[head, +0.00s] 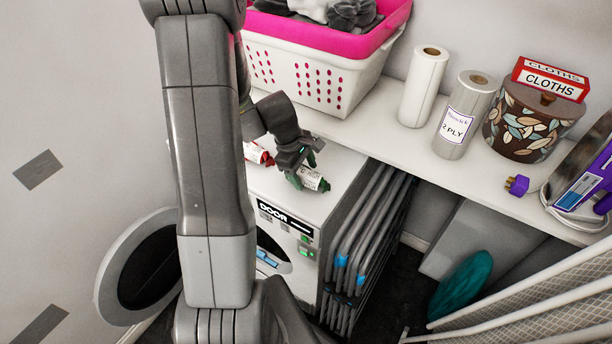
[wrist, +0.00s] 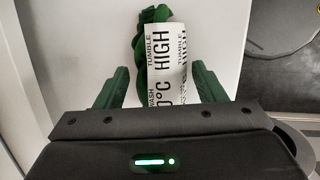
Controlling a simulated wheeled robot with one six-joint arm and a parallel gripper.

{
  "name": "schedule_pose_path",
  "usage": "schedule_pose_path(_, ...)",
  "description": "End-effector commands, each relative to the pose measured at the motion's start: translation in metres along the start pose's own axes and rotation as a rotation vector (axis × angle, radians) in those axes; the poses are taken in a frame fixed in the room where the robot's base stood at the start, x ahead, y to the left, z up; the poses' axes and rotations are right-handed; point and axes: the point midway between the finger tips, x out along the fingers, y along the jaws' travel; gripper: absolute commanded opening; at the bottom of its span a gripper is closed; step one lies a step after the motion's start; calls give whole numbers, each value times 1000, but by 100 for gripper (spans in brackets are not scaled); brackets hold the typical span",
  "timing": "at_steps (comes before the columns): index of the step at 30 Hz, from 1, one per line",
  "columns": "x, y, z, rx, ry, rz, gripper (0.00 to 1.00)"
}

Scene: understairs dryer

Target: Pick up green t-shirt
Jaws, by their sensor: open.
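The green t-shirt (head: 325,186) is a small dark green bundle with a white printed label, lying on the white dryer top (head: 335,155) near its front edge. In the wrist view the t-shirt (wrist: 152,62) shows as twisted cloth, and its label reads "TUMBLE HIGH". My gripper (head: 303,167) is right over the bundle. In the wrist view my open gripper (wrist: 160,88) has one green finger on each side of the t-shirt and label. Small gaps show between the fingers and the cloth. The lower part of the bundle is hidden by the gripper body.
A red bundle with a white label (head: 257,154) lies left of the t-shirt, partly behind my arm. A pink and white laundry basket (head: 315,75), paper rolls (head: 424,85) and a leaf-patterned pot (head: 522,125) stand on the shelf. A folded grey rack (head: 365,235) stands right of the dryer.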

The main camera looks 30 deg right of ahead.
Motion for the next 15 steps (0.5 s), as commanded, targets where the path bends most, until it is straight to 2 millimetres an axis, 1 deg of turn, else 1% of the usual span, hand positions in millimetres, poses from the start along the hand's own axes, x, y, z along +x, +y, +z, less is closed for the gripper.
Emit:
schedule_pose_path(1,6,-1,0,-1,-2,-4,63)
schedule_pose_path(4,12,0,0,-2,0,-1,63)
schedule_pose_path(11,14,0,0,-1,0,-1,63)
schedule_pose_path(12,14,0,0,-1,0,-1,62)
schedule_pose_path(14,14,0,0,-1,1,-1,50)
schedule_pose_path(15,14,0,0,-1,1,-1,42)
